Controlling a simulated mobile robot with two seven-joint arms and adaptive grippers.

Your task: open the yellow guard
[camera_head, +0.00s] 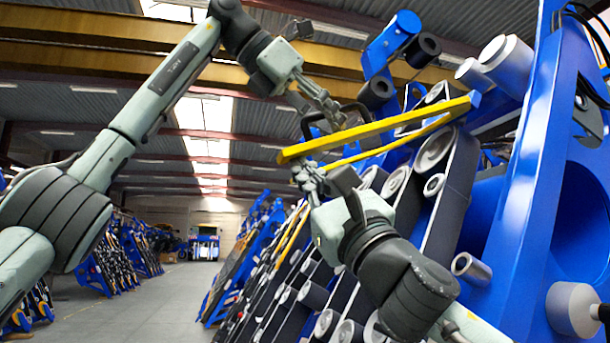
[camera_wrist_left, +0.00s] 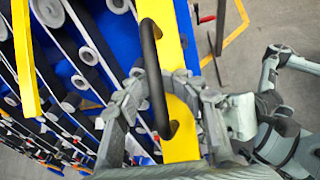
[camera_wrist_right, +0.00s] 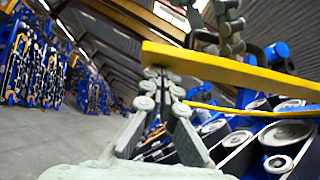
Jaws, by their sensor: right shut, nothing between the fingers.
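The yellow guard (camera_head: 385,126) is a long bar that slants up to the right across the blue machine's front. Its black handle (camera_wrist_left: 152,65) is a curved loop on the guard, which also shows in the left wrist view (camera_wrist_left: 182,150). My left gripper (camera_head: 328,112) comes from above at the handle. In the left wrist view its fingers (camera_wrist_left: 162,78) stand apart, one on each side of the handle; contact is unclear. My right gripper (camera_head: 306,178) is shut and empty just below the guard's left end. In the right wrist view its fingertips (camera_wrist_right: 160,76) meet close under the guard (camera_wrist_right: 240,68).
The blue machine frame (camera_head: 530,150) with grey rollers (camera_head: 436,150) and dark belts fills the right side. A second, thinner yellow strip (camera_head: 395,142) runs under the guard. More blue machines (camera_head: 110,262) stand at the left. The grey floor (camera_head: 150,310) between them is clear.

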